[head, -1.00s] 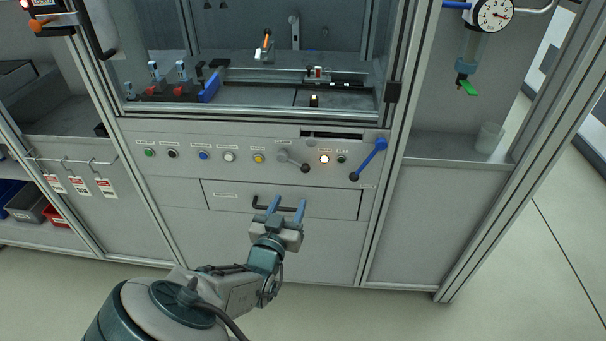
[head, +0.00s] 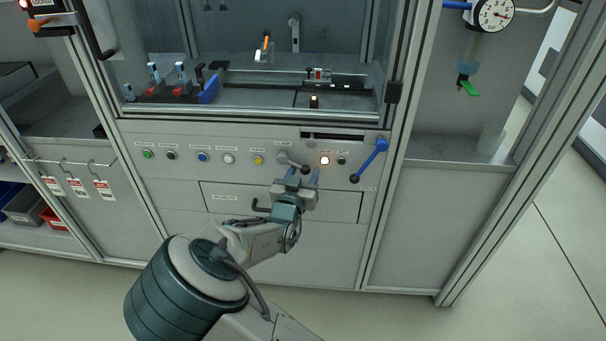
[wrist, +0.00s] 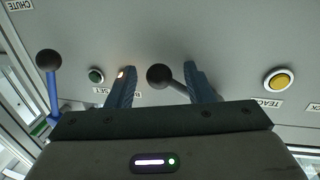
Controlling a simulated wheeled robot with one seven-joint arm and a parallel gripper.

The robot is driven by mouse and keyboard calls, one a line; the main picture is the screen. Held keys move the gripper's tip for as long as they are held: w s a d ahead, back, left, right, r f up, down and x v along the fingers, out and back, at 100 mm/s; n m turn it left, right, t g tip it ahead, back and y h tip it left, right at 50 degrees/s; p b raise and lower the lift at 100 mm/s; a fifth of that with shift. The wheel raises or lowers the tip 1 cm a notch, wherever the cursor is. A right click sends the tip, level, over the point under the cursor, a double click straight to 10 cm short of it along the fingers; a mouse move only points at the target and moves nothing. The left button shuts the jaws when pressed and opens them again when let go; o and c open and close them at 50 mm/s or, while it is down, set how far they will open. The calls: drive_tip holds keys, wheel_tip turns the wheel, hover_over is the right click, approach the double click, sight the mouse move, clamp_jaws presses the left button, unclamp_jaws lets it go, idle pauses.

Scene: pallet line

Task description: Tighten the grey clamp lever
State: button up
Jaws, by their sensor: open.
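The grey clamp lever (head: 289,160) is on the front panel, in the row of buttons. Its arm slants down to the right and ends in a dark ball knob (head: 305,170). My gripper (head: 298,177) is open and empty in front of the panel, at the lever's knob end. In the wrist view the knob (wrist: 159,76) shows between the two spread fingers (wrist: 157,70), and the lever's arm (wrist: 178,87) runs behind one finger. I see no finger closed on it. The lever's pivot is hidden in the wrist view.
A blue lever (head: 369,160) with a dark knob stands to the right. A lit button (head: 325,160) and a dark green button (head: 342,161) lie between the levers. A yellow button (head: 258,160) is to the left. A drawer (head: 230,197) with a dark handle is below.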

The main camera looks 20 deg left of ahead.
drive_tip(key=shift+c, duration=0.4)
clamp_jaws()
